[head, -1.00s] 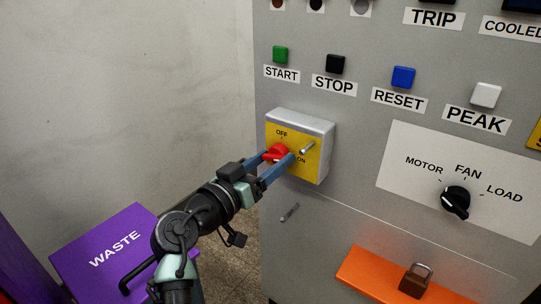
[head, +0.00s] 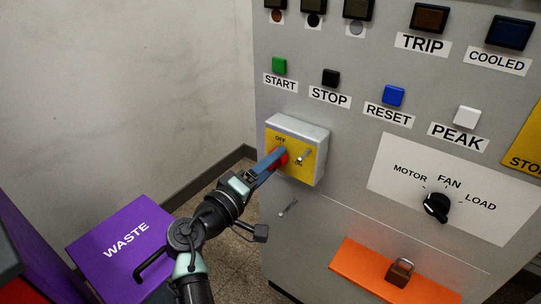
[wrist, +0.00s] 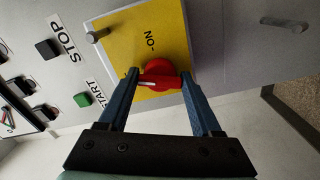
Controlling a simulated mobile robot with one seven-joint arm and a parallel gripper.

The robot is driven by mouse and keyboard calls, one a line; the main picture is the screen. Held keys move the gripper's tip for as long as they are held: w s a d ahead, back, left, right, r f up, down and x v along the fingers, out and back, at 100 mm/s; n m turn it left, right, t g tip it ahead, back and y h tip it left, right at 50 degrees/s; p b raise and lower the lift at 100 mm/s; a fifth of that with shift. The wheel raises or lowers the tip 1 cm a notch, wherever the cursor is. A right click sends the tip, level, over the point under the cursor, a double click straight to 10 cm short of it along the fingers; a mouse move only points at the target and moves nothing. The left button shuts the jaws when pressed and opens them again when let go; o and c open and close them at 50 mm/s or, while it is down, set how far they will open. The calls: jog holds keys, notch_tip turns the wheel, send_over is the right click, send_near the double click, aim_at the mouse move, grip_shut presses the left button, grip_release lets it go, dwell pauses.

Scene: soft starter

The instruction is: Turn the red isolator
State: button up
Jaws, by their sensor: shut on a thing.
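The red isolator (head: 283,161) is a round red knob on a yellow plate (head: 309,168) with OFF above it and ON to its right. The plate fronts a grey box on the cabinet. My gripper (head: 277,158) is shut on the knob; in the head view it hides much of it. In the wrist view the red knob (wrist: 158,73) sits between the two blue fingertips (wrist: 160,76). Its white mark points left there, across from the ON label, which stands above the knob. The OFF label is hidden in the wrist view.
A metal pin (head: 304,156) sticks out of the plate beside the knob, close to my fingers. Another metal pin (head: 288,208) is below the box. A purple WASTE bin (head: 125,240) stands lower left.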

jog(key=shift+n+p, duration=1.25)
jog(key=shift+n, duration=0.75)
jog(key=o, duration=1.1)
jog(key=shift+o, duration=0.2)
jog(key=p+v, duration=0.2)
jog(key=v, duration=1.1)
